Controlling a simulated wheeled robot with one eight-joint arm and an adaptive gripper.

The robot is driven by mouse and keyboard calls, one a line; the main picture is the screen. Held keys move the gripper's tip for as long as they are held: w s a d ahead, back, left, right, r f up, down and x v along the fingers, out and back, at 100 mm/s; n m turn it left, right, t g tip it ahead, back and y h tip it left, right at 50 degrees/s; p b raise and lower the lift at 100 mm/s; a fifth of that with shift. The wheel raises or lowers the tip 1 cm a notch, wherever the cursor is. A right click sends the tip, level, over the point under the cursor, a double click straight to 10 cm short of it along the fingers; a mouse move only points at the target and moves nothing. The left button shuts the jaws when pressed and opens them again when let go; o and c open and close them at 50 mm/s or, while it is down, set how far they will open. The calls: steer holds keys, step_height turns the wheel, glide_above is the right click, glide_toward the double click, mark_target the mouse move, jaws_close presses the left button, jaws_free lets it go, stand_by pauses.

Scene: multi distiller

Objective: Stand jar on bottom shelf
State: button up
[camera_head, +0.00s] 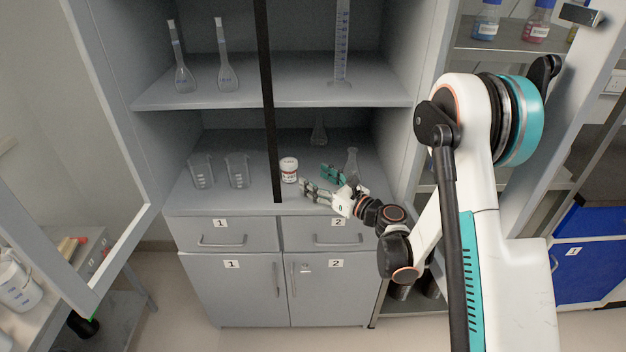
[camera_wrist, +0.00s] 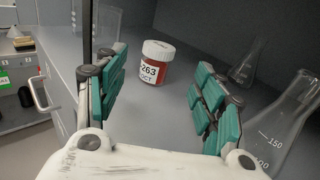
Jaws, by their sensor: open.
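A small jar (camera_head: 289,169) with a white lid and a red and white label stands upright on the bottom shelf (camera_head: 262,190), right of the dark vertical bar. In the wrist view the jar (camera_wrist: 152,62) stands ahead of the fingers, its label reading 263. My gripper (camera_head: 318,181) is at the front of the bottom shelf, to the right of the jar. In the wrist view my gripper (camera_wrist: 160,100) is open and empty, with its teal fingers spread apart. The jar is beyond the fingertips and appears untouched.
Two beakers (camera_head: 237,171) stand left of the bar (camera_head: 267,100). A conical flask (camera_head: 352,163) stands close to my gripper's right, and another flask (camera_head: 319,131) is farther back. Tall glassware (camera_head: 342,45) stands on the upper shelf. An open cabinet door (camera_head: 112,180) is at left.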

steer(key=shift+s+r+n, duration=0.15)
steer(key=shift+r+n, duration=0.35)
steer(key=shift+r, duration=0.1)
steer(key=s+d+r+n+g+h, duration=0.2)
steer(key=s+r+n+g+h, duration=0.25)
steer(key=s+r+n, duration=0.75)
steer(key=s+d+n+g+h, duration=0.1)
steer(key=s+d+n+h, duration=0.3)
steer(key=s, duration=0.7)
steer(key=s+d+n+h, duration=0.3)
steer(key=s+d+n, duration=0.6)
steer(key=s, duration=0.3)
steer(key=shift+f+n+g+h, duration=0.35)
steer(key=shift+f+n, duration=0.05)
steer(key=shift+n, duration=0.3)
steer(key=shift+s+a, duration=0.1)
